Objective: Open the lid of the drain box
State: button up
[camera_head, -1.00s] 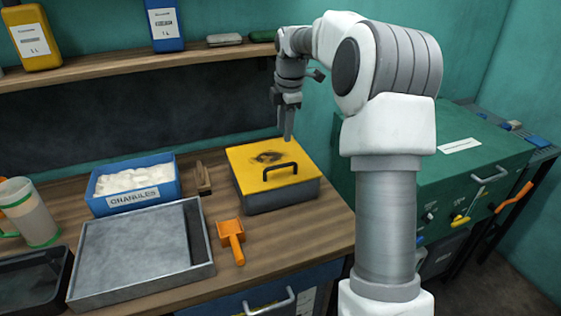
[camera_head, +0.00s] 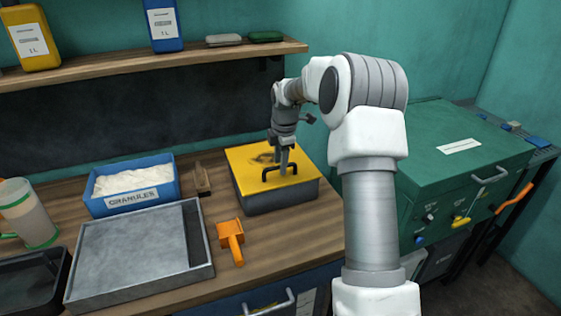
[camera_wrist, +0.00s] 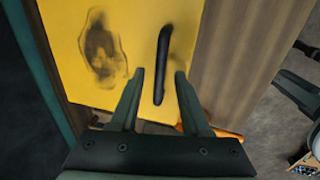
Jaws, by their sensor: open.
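The drain box (camera_head: 285,199) is a grey box with a flat yellow lid (camera_head: 245,168) on the workbench. The lid lies closed on it. A black bar handle (camera_head: 267,177) stands on the lid near its front edge, and a dark stain marks the lid. My gripper (camera_head: 284,170) points down just above the lid at the handle. In the wrist view my gripper (camera_wrist: 160,75) is open, and the black handle (camera_wrist: 162,62) lies between its two fingers, lengthwise along them. I cannot tell whether a finger touches it.
A blue granules bin (camera_head: 135,201), a grey tray (camera_head: 84,298) and an orange scoop (camera_head: 231,236) stand left of the box. A small brush-like item (camera_head: 203,180) lies beside the bin. A shelf (camera_head: 150,62) runs along the wall. A green cabinet (camera_head: 460,170) stands at right.

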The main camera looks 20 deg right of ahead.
grip_shut()
dwell(1.3)
